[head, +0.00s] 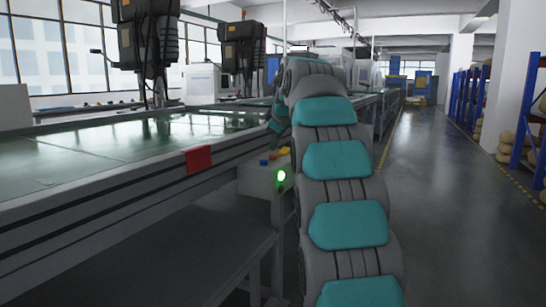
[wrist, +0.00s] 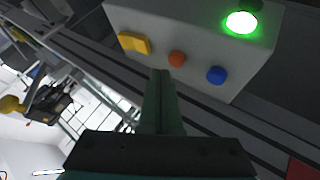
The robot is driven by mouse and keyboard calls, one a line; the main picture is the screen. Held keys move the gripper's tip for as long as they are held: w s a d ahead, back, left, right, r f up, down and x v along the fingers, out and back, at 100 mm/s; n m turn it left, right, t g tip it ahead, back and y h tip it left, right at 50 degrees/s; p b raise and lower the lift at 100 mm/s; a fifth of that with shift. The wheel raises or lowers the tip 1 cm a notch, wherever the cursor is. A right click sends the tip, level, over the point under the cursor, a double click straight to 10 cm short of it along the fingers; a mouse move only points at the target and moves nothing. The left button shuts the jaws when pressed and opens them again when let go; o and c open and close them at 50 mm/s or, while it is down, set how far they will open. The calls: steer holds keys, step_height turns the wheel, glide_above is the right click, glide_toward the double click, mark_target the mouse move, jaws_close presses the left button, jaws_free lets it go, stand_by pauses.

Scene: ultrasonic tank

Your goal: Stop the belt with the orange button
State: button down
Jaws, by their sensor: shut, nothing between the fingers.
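The control box (wrist: 190,30) fills the upper part of the wrist view. On its face are a yellow switch or button (wrist: 134,43), the orange button (wrist: 177,59) and a blue button (wrist: 216,75). A lit green lamp (wrist: 241,22) sits on its side. My gripper (wrist: 160,75) is shut and empty, its tips just below and left of the orange button in the picture; I cannot tell whether they touch the box. In the head view the box (head: 257,181) is on the belt's side, with the green lamp (head: 281,176) lit. My arm hides part of it.
The long green belt (head: 110,146) runs along the left, with a red plate (head: 199,159) on its side rail. A clear grey floor aisle (head: 440,170) lies to the right, with blue racks (head: 525,110) beyond it.

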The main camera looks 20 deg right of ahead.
steer(key=shift+f, duration=0.1)
stand_by(0.5)
steer(key=shift+f+b, duration=0.3)
steer(key=shift+b, duration=0.05)
steer(key=shift+f+b, duration=0.35)
steer(key=shift+f, duration=0.1)
stand_by(0.6)
steer(key=shift+r, duration=0.15)
steer(key=shift+r+p, duration=0.7)
step_height(320, 180, up, 5)
steer(key=p, duration=0.4)
stand_by(0.3)
stand_by(0.8)
